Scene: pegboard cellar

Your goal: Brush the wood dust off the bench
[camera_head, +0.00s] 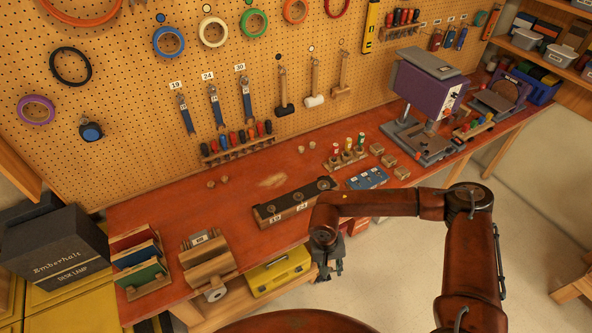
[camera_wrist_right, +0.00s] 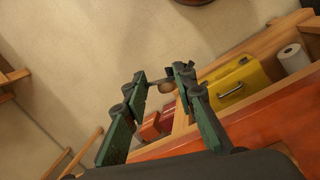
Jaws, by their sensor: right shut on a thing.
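The wood dust (camera_head: 273,181) is a pale patch on the red-brown bench (camera_head: 232,218), behind a dark wooden block with round recesses. My right gripper (camera_head: 329,268) hangs off the bench's front edge, fingers down, to the right of and in front of the dust. In the right wrist view its green fingers (camera_wrist_right: 160,82) close on a small tan, rounded thing (camera_wrist_right: 167,87). Most of that thing is hidden, and I cannot tell whether it is a brush. My left gripper is not in view.
The dark block (camera_head: 293,201) stands between dust and front edge. Wooden-handled tools (camera_head: 314,80) hang behind. A yellow case (camera_head: 279,272) is below.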

